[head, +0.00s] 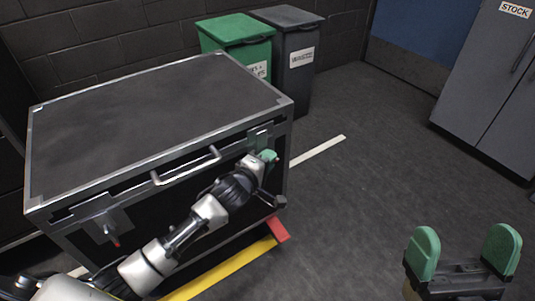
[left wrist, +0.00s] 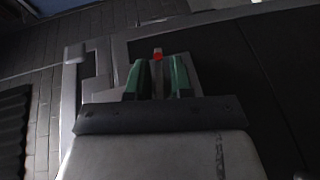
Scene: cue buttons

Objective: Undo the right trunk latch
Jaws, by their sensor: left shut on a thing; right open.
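The black trunk (head: 150,113) has metal edges, and its lid is down. The right trunk latch (head: 260,136) is a grey metal plate at the front right corner, partly hidden by my left gripper (head: 266,159). In the left wrist view, the green fingers of my left gripper (left wrist: 158,80) are on either side of the latch's narrow lever, whose red tip (left wrist: 158,54) shows between them. The gripper is shut on that lever. The left trunk latch (head: 107,226) hangs with a red tip at the front left. My right gripper (head: 462,258) is open and empty, over the floor.
A metal handle (head: 187,166) sticks out from the trunk front between the latches. A green bin (head: 238,35) and a dark grey bin (head: 291,60) stand behind the trunk. A grey cabinet (head: 490,85) is at the far right. The floor (head: 370,160) between is clear.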

